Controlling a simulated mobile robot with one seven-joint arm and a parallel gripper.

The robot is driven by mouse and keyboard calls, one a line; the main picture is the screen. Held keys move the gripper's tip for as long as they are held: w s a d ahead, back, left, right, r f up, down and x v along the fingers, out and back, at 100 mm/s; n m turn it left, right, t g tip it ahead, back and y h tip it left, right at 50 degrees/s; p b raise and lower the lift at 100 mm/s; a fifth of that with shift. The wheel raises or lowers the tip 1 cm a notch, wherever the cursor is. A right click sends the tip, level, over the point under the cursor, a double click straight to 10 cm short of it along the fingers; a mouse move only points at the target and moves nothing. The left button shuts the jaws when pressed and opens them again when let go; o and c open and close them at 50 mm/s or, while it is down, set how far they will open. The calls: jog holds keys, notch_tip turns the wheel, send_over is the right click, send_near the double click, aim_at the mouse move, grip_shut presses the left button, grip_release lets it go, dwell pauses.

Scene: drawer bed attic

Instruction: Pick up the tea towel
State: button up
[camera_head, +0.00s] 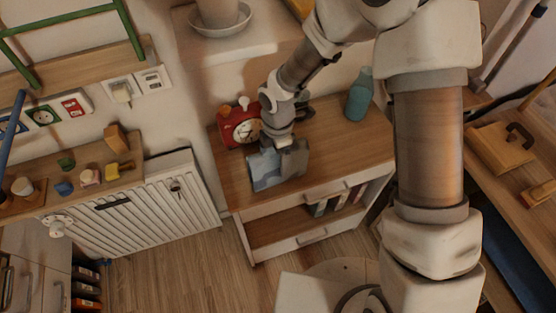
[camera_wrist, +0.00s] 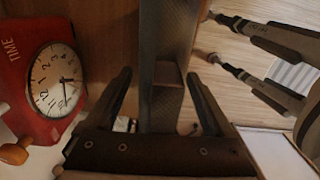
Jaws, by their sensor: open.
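The tea towel (camera_head: 265,171) looks like a blue-grey cloth at the front edge of the wooden dresser top, partly hidden by my gripper in the head view. In the wrist view, a dark grey textured strip that appears to be the towel (camera_wrist: 172,30) runs between the two fingers. My gripper (camera_head: 277,150) is over the towel, pointing down. In the wrist view my gripper (camera_wrist: 160,76) is open, with one finger on each side of the strip. I cannot tell whether the fingers touch it.
A red alarm clock (camera_head: 238,124) stands close behind and left of my gripper; it also shows in the wrist view (camera_wrist: 52,80). A teal bottle (camera_head: 360,95) stands at the dresser's back right. The dresser (camera_head: 340,150) has handled fronts and an open compartment below. A white radiator (camera_head: 150,205) is to the left.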

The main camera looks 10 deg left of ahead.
jog(key=c, duration=1.4)
jog(key=shift+r, duration=0.15)
